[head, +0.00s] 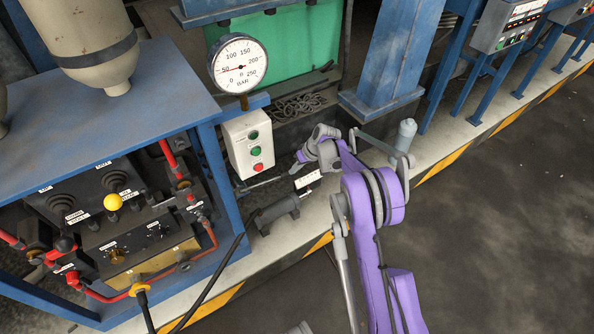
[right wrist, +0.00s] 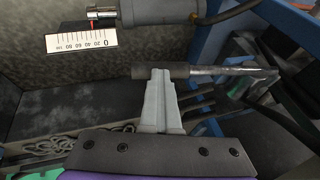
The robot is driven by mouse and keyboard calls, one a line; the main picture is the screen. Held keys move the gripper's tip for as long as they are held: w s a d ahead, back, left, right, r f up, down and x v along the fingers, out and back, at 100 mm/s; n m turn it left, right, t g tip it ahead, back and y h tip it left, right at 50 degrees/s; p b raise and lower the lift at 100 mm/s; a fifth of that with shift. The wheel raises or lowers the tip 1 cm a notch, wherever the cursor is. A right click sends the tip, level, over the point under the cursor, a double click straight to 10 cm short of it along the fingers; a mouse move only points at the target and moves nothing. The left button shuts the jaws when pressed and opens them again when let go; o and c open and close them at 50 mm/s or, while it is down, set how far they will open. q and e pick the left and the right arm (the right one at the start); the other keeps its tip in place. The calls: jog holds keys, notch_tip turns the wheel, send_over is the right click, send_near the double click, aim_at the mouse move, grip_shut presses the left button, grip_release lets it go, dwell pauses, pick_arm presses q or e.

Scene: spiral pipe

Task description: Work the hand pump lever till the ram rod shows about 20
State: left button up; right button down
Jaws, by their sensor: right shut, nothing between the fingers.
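The pump lever (right wrist: 215,74) shows in the right wrist view as a metal rod with a dark grip at its left end. In the head view the lever (head: 260,183) is a thin bar below the button box. My right gripper (head: 301,160) is shut and empty. In the right wrist view its fingertips (right wrist: 158,72) overlap the dark grip; I cannot tell if they touch it. The grey ram cylinder (right wrist: 155,30) has a short bright rod (right wrist: 103,12) over a white scale (right wrist: 82,40). A red mark sits near the 0–20 end; the exact reading is unclear.
A pressure gauge (head: 238,65) stands above a button box (head: 247,145). A blue bench with a control panel (head: 115,225) is at the left. A blue post (head: 385,55) stands behind my right arm. Open dark floor (head: 500,210) lies at the right.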

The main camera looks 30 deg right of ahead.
pick_arm(q)
jog(key=r, duration=0.1)
jog(key=r+p, duration=0.2)
jog(key=shift+s+d+r, duration=0.25)
jog(key=shift+s+d, duration=0.05)
pick_arm(e)
jog(key=v, duration=1.1)
jog(key=shift+d+r, duration=0.15)
jog(key=shift+d, duration=0.3)
